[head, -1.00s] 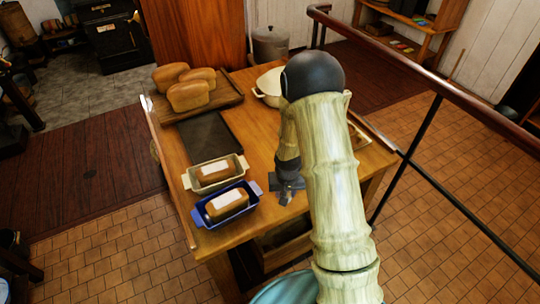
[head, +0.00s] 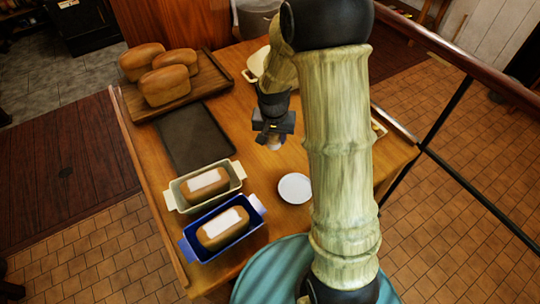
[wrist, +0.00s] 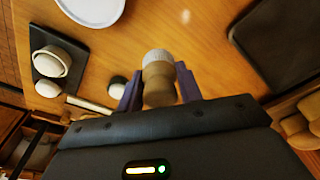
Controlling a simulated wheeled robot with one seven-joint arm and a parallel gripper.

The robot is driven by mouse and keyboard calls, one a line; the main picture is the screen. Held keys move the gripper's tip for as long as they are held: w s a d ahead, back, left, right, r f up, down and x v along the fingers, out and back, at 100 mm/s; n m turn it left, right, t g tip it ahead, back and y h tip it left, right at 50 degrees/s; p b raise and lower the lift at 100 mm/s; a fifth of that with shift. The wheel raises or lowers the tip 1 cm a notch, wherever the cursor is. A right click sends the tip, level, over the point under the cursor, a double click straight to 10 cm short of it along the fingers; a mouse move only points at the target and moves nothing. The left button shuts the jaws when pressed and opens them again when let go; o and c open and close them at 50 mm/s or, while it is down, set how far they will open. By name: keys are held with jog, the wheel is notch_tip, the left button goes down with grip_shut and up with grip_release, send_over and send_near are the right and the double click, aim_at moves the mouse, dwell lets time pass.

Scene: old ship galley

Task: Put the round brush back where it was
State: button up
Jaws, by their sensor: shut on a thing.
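The round brush (wrist: 158,72) has a wooden handle and a pale round head. My gripper (wrist: 159,88) is shut on its handle, with one purple finger on each side. In the head view my gripper (head: 273,126) is over the middle of the wooden table, behind the white plate, and the pale end of the brush (head: 274,143) shows below it. I cannot tell whether the brush touches the table. No marked spot for the brush can be made out.
A white plate (head: 295,188) lies nearby. Left are a dark baking sheet (head: 196,137), a cream loaf dish (head: 176,197) and a blue one (head: 193,247). A dark tray (wrist: 42,68) with pale round items stands left in the wrist view. My arm hides the table's right.

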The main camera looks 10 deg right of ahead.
jog(key=shift+w+r, duration=0.1)
jog(key=shift+w, duration=0.2)
jog(key=shift+s, duration=0.2)
jog(key=shift+s+f, duration=0.1)
jog(key=shift+f, duration=0.2)
notch_tip(320, 180, down, 5)
jog(key=shift+f+p, duration=0.1)
jog(key=shift+p, duration=0.2)
jog(key=shift+f, duration=2.05)
